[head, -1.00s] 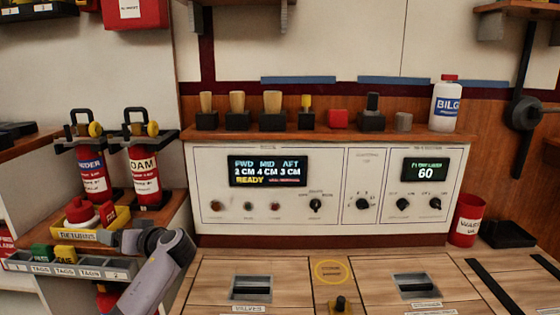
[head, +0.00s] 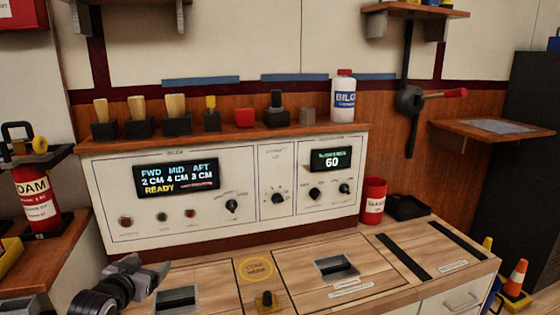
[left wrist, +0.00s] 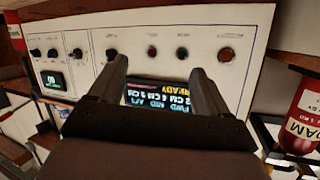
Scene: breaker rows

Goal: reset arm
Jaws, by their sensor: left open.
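My left gripper (head: 148,277) is at the lower left of the head view, in front of the white control panel (head: 118,222) and above the wooden counter. In the left wrist view its two fingers (left wrist: 157,85) stand apart with nothing between them, and the panel's lit display (left wrist: 158,97) shows beyond. In the head view the display (head: 177,178) reads FWD 2 CM, MID 4 CM, AFT 3 CM and READY. My right gripper is not in view.
Brushes and a white bottle (head: 343,97) stand on the shelf above the panel. A red cup (head: 373,201) and a black tray (head: 406,207) sit at the counter's back right. A fire extinguisher (head: 38,197) is at the left.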

